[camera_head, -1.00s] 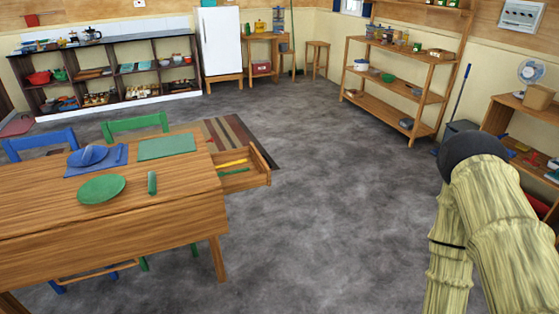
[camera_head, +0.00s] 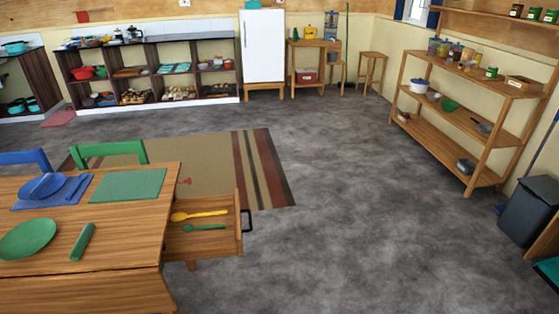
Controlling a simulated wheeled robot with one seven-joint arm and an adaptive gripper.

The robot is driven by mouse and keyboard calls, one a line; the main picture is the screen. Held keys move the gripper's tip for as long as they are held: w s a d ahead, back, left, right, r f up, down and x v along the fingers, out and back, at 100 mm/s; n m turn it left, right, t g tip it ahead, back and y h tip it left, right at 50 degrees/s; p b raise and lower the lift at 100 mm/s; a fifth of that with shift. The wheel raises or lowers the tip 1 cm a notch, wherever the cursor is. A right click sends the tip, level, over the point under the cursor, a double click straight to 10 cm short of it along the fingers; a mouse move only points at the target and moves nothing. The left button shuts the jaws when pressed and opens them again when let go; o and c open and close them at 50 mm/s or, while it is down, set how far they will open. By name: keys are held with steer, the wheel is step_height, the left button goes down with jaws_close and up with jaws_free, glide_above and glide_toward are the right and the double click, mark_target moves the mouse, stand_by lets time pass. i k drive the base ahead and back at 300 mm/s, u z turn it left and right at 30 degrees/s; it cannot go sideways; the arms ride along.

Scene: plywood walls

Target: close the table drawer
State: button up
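The wooden table (camera_head: 110,237) stands at the lower left. Its drawer (camera_head: 213,244) is pulled out from the table's right side. A dark handle (camera_head: 246,220) is on the drawer's outer front. A yellow spoon (camera_head: 199,215) and a green spoon (camera_head: 203,228) lie inside the drawer. My gripper is not in view, and no part of my arm shows now.
Grey floor to the right of the drawer is clear. A striped rug (camera_head: 250,170) lies behind the table. A wooden shelf rack (camera_head: 468,122) and a dark bin (camera_head: 527,212) stand at the right. A green chair (camera_head: 108,151) and a blue chair (camera_head: 27,160) stand behind the table.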

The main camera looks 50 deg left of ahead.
mark_target(181, 246)
steer(key=u, duration=0.25)
steer(key=i, duration=1.25)
steer(key=u, duration=1.4)
steer(key=i, duration=0.75)
steer(key=u, duration=0.95)
steer(key=i, duration=0.2)
steer(key=z, duration=0.35)
steer(key=k, duration=0.7)
steer(key=u, duration=0.75)
steer(key=i, duration=0.5)
